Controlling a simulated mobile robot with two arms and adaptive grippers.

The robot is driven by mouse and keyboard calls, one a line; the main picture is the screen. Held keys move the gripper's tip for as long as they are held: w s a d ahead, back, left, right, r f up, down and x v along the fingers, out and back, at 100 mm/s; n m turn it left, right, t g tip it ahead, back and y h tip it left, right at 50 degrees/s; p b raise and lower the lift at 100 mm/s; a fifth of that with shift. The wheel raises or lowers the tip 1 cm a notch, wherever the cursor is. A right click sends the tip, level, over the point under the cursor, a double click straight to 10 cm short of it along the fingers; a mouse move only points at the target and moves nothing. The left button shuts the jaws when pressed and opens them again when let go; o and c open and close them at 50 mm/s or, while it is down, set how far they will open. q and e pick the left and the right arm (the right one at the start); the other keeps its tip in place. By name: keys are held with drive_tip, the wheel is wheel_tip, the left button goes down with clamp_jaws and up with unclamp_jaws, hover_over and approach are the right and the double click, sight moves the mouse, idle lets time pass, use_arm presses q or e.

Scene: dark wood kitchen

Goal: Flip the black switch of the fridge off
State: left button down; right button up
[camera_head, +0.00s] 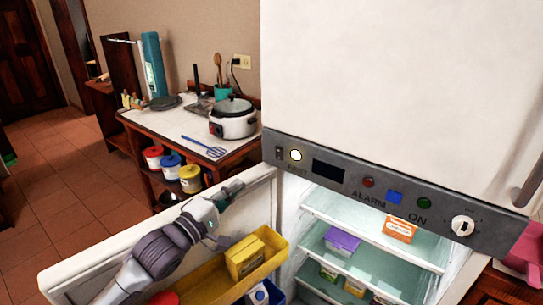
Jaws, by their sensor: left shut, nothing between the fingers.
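The white fridge (400,70) fills the right half, with a grey control panel (337,190) across its front. The small black switch (279,153) sits at the panel's left end, beside a lit round pale lamp (296,155). Its on or off position is too small to tell. My left gripper (232,190) is shut and empty, in front of the open lower door (85,275). It is below and left of the switch, apart from it, and points up and right. My right gripper is not in view.
The open door, with a yellow bin (205,286), lies around my left arm. The panel also has a dark display (328,170), red, blue and green buttons, and a white knob (462,226). A side table (165,122) with a cooker (233,119) stands behind the door.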

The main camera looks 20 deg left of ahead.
use_arm(q)
drive_tip(key=shift+w+r, duration=0.1)
drive_tip(key=shift+r, duration=0.05)
drive_tip(key=p, duration=0.4)
approach(278, 151)
drive_tip(key=x, duration=0.6)
drive_tip(key=shift+w+r, duration=0.1)
drive_tip(key=shift+w+d, duration=0.2)
drive_tip(key=shift+w, duration=0.4)
